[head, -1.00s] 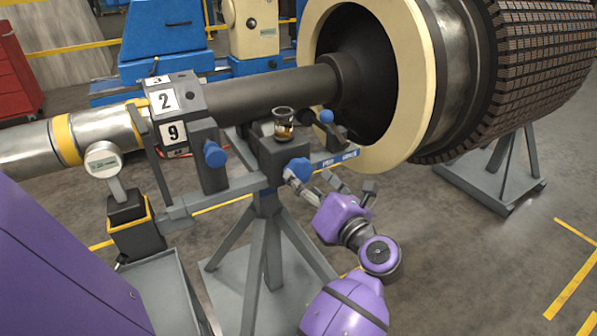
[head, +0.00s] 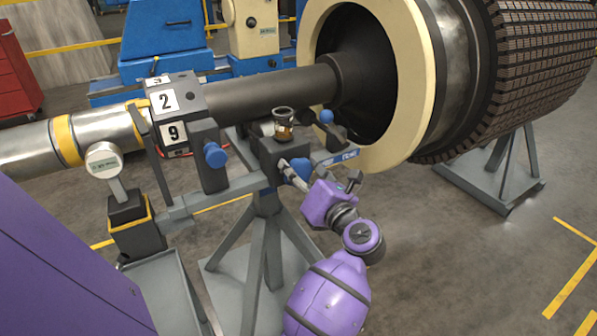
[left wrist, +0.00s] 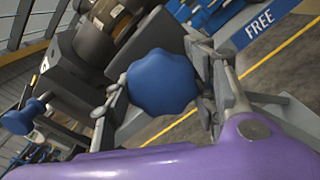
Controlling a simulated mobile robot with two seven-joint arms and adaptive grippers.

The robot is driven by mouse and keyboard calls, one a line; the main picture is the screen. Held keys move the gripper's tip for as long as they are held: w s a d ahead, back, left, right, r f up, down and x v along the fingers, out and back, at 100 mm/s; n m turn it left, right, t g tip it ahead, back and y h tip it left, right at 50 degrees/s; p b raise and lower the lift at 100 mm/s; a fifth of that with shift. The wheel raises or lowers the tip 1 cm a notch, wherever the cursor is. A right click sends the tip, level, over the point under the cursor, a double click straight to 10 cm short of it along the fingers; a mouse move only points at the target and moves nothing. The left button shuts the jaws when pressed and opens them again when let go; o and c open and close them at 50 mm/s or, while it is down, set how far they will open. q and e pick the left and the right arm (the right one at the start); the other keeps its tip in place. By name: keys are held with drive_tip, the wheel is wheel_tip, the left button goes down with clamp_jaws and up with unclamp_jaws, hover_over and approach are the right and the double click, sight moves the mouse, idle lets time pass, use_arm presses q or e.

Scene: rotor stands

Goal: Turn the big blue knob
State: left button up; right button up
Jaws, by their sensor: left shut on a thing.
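The big blue knob (head: 300,170) is on the front of the dark block on the rotor stand. It is a lobed disc in the left wrist view (left wrist: 162,82). My left gripper (head: 296,174) is at the knob, its purple body to the lower right. In the left wrist view its fingers (left wrist: 163,95) lie on either side of the knob, shut on it. A label reading FREE (left wrist: 259,23) is on a blue strip to the right of the knob. My right gripper is not in view.
A smaller blue knob (head: 215,154) sits on the left block, and a blue ball (head: 326,116) is behind. A dial gauge (head: 103,160) is at left. The floor at right is mostly open.

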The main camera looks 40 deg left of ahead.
use_arm(q)
drive_tip(key=shift+r+m+p, duration=0.2)
drive_tip(key=shift+m+p, duration=0.5)
drive_tip(key=shift+p, duration=0.25)
drive_tip(key=m+p, duration=0.2)
drive_tip(key=shift+r+p, duration=0.15)
drive_tip(key=shift+p, duration=0.25)
drive_tip(key=m+p, duration=0.3)
drive_tip(key=shift+w, duration=0.1)
drive_tip(key=shift+f+m+p, duration=0.25)
drive_tip(key=shift+m+p, duration=0.7)
drive_tip(key=shift+m, duration=0.35)
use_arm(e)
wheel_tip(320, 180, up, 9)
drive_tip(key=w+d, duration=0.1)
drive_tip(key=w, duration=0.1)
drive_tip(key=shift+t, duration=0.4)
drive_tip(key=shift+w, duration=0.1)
use_arm(q)
drive_tip(key=o, duration=1.1)
drive_tip(key=shift+o, duration=0.2)
drive_tip(key=shift+d+f, duration=0.1)
